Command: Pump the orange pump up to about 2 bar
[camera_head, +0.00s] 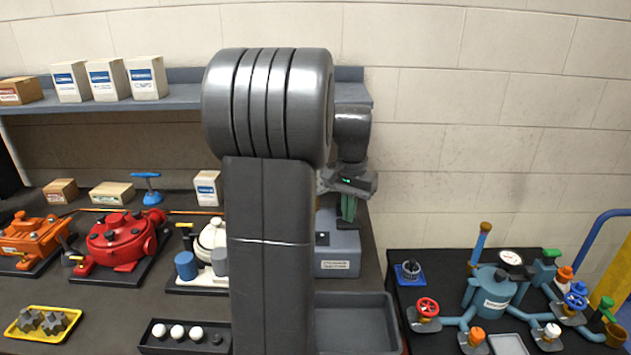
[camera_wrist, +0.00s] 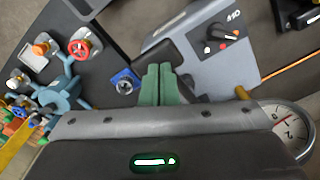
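An orange machine (camera_head: 30,240), perhaps the orange pump, stands on a dark base at the far left of the bench in the head view, partly cut off by the edge. My gripper (camera_head: 348,208) hangs above the grey box at the right end of the bench, far from the orange machine. In the wrist view its green fingers (camera_wrist: 158,84) are together with nothing visible between them. A round white gauge (camera_wrist: 287,128) with a red needle shows at lower right in the wrist view, partly hidden by my gripper's body. I cannot tell its exact reading or what it belongs to.
A red machine (camera_head: 122,240), a white machine (camera_head: 212,238) and a blue T-handle (camera_head: 148,187) stand on the bench. The grey box (camera_head: 338,252) also shows its knobs in the wrist view (camera_wrist: 212,52). A blue tank with valves (camera_head: 492,290) stands at right. My arm hides the bench's middle.

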